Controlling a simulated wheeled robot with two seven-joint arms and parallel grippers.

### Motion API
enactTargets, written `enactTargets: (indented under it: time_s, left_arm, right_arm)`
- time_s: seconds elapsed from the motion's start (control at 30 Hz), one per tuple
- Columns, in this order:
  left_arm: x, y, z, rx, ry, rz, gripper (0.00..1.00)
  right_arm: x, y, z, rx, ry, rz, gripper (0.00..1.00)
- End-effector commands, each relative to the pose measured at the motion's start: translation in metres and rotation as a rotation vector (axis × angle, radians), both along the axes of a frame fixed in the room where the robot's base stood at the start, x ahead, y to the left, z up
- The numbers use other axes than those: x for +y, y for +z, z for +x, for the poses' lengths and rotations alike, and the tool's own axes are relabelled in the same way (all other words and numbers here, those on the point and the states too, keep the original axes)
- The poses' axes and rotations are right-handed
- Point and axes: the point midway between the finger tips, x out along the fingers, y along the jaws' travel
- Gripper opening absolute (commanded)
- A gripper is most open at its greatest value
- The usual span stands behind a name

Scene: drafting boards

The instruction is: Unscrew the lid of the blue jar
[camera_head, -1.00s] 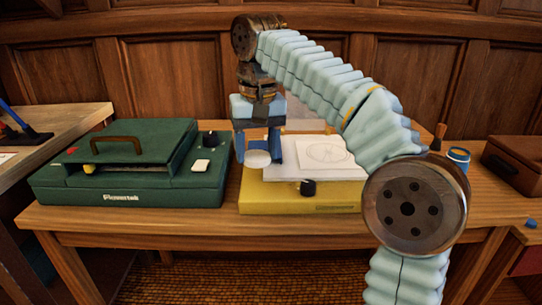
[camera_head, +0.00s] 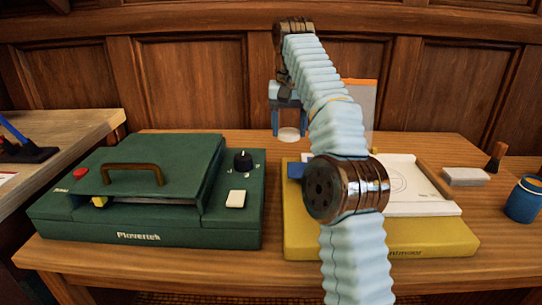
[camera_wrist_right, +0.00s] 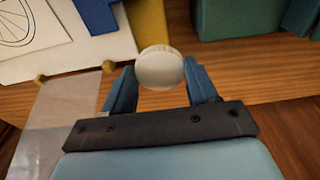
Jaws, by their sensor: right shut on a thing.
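The blue jar (camera_head: 524,202) stands upright on the table at the right edge of the head view, and I cannot tell clearly whether its top is open. My right gripper (camera_head: 288,122) is shut on a round white disc (camera_head: 289,134), which looks like a lid. It holds the disc above the back left of the yellow device, well to the left of the jar. In the right wrist view the white disc (camera_wrist_right: 160,67) sits between the two blue fingertips. My left gripper is not in view.
A green machine (camera_head: 140,228) with a brown handle fills the table's left. A yellow device (camera_head: 310,243) bearing white sheets is in the middle, partly behind my arm. A white block (camera_head: 465,176) and a wooden-handled tool (camera_head: 496,157) stand near the jar.

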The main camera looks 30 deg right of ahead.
Motion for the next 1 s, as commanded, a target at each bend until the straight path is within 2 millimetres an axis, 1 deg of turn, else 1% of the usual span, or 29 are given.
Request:
enactTargets:
  time_s: [0.03,0.1,0.2,0.3,0.53,0.67,0.9,1.0]
  left_arm:
    - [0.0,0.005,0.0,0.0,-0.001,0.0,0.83]
    - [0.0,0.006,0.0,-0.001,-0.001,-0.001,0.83]
    - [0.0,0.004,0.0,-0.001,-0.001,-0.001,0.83]
    - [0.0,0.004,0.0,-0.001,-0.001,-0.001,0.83]
    - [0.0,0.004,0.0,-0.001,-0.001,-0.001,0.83]
    - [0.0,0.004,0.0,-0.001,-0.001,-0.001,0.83]
    - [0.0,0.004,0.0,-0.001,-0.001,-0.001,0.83]
    - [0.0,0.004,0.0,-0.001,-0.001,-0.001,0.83]
  right_arm:
    - [0.006,-0.004,0.013,0.003,0.001,-0.001,0.3]
    - [0.013,-0.014,0.025,0.002,0.001,-0.001,0.3]
    - [0.018,-0.03,0.035,0.001,0.001,0.0,0.3]
    - [0.022,-0.041,0.043,0.001,0.0,-0.001,0.3]
    - [0.027,-0.053,0.052,0.001,0.0,-0.001,0.3]
    - [0.034,-0.071,0.064,0.004,0.001,0.0,0.3]
    - [0.033,-0.097,0.064,0.001,-0.001,0.0,0.3]
    - [0.033,-0.1,0.064,-0.001,-0.001,0.0,0.3]
